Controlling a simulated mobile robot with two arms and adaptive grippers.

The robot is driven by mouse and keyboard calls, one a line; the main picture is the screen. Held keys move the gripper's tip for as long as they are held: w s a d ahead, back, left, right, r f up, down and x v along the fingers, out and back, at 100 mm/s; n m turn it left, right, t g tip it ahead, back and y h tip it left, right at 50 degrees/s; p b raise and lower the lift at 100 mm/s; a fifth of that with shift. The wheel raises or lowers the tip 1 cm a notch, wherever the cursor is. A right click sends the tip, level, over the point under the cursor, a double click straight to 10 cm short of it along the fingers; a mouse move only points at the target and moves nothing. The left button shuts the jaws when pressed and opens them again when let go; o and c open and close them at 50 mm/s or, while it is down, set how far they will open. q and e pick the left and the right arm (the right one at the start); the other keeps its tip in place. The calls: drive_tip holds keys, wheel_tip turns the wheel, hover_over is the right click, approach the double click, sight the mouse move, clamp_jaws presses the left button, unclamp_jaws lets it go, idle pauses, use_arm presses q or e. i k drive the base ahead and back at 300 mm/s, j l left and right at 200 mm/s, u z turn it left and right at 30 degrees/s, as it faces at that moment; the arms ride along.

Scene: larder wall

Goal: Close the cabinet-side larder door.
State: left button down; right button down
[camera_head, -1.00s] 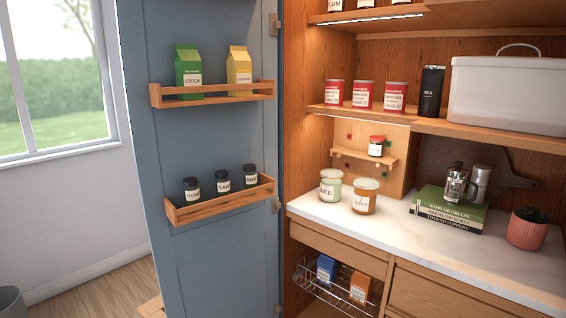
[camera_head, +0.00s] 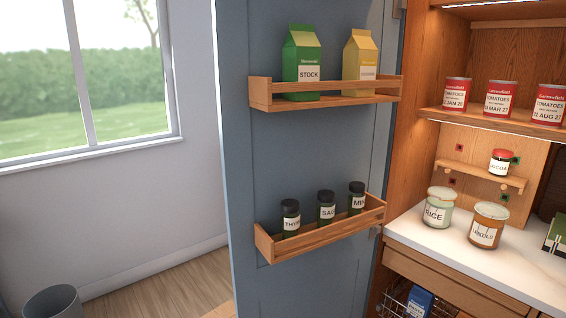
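The larder door (camera_head: 300,190) is a blue panel standing open in the middle of the head view, its inner face towards me. Its hinge side meets the wooden cabinet (camera_head: 409,150) on the right, and its free edge is at the left. The upper door rack (camera_head: 330,99) holds a green stock carton (camera_head: 301,64) and a yellow carton (camera_head: 359,55). The lower door rack (camera_head: 325,237) holds three dark-capped jars (camera_head: 326,210). Neither gripper shows in the view.
The cabinet shelf (camera_head: 455,118) holds red tomato cans (camera_head: 500,99). A rice jar (camera_head: 438,208) and an amber jar (camera_head: 487,226) stand on the white counter (camera_head: 420,243). A grey bin (camera_head: 54,304) is on the floor at lower left.

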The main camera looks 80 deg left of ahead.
sight(274, 150)
drive_tip(key=k+j, duration=0.15)
drive_tip(key=j, duration=0.35)
drive_tip(key=k+j, duration=0.15)
drive_tip(key=j, duration=0.3)
drive_tip(key=k+j, duration=0.15)
drive_tip(key=j, duration=0.35)
drive_tip(key=k+j, duration=0.15)
drive_tip(key=j, duration=0.3)
drive_tip(key=k+j, duration=0.15)
drive_tip(key=j, duration=0.35)
drive_tip(key=k+j, duration=0.15)
drive_tip(key=j, duration=0.3)
drive_tip(key=k+j, duration=0.15)
drive_tip(key=j, duration=0.35)
drive_tip(key=k+j, duration=0.15)
drive_tip(key=j, duration=0.3)
